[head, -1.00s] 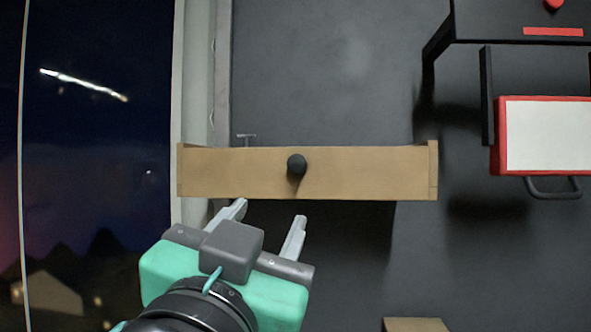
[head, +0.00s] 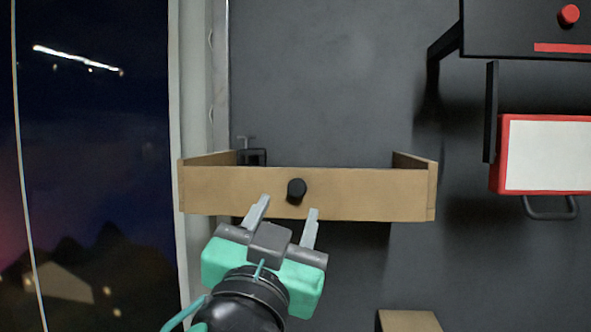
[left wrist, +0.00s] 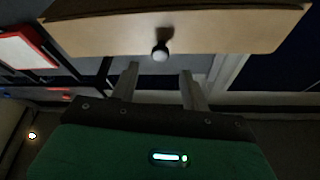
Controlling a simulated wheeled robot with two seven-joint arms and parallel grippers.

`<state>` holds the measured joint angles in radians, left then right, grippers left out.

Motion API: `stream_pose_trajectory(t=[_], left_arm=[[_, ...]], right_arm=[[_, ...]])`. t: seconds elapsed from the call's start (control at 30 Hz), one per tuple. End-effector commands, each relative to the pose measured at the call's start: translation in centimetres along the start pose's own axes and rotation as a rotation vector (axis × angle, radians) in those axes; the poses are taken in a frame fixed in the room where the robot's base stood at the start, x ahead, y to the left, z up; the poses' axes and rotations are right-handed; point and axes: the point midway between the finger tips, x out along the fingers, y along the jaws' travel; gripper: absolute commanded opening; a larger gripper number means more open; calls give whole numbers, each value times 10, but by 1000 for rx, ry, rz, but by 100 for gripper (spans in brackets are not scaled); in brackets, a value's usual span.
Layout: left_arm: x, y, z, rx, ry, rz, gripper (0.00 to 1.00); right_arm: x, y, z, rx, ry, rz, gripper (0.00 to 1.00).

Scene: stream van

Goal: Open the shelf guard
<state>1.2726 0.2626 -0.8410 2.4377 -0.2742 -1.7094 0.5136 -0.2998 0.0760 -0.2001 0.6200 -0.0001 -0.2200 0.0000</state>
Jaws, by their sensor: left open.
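The shelf guard is a light wooden board (head: 350,195) across the front of a wall shelf, with short wooden sides running back to the dark wall. A round black knob (head: 297,190) sticks out of its front. My left gripper (head: 285,210) is open and empty, just below and in front of the knob, its two fingers pointing up at the board. In the left wrist view, the knob (left wrist: 160,51) shows beyond and between the open fingertips (left wrist: 158,72), apart from them, with the board (left wrist: 215,35) behind it. My right gripper is not in view.
A red-framed white box (head: 548,153) hangs on the wall at right, beneath a black shelf (head: 520,30) with a red button. A small dark item (head: 252,156) stands behind the guard. A wooden piece (head: 408,320) shows at the bottom. A dark window is at left.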

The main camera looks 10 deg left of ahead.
Motion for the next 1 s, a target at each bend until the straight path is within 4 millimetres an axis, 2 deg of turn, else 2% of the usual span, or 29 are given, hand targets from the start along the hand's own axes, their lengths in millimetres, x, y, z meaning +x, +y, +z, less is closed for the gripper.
stream_pose_trajectory(t=[0.03,0.1,0.3,0.47,0.7,0.73,0.97,1.0], left_arm=[[13,-2,-3,4,-4,-3,46],[26,-2,-3,4,-3,-2,46],[52,0,-2,2,-2,0,46],[59,0,0,0,0,1,46],[59,0,1,0,0,1,46],[59,0,0,0,0,1,44],[59,0,0,0,0,1,0],[59,0,0,0,0,1,0]], right_arm=[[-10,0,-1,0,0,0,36],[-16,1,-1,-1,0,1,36],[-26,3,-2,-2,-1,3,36],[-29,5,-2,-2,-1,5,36],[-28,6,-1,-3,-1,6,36],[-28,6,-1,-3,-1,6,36],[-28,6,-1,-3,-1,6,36],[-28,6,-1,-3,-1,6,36]])
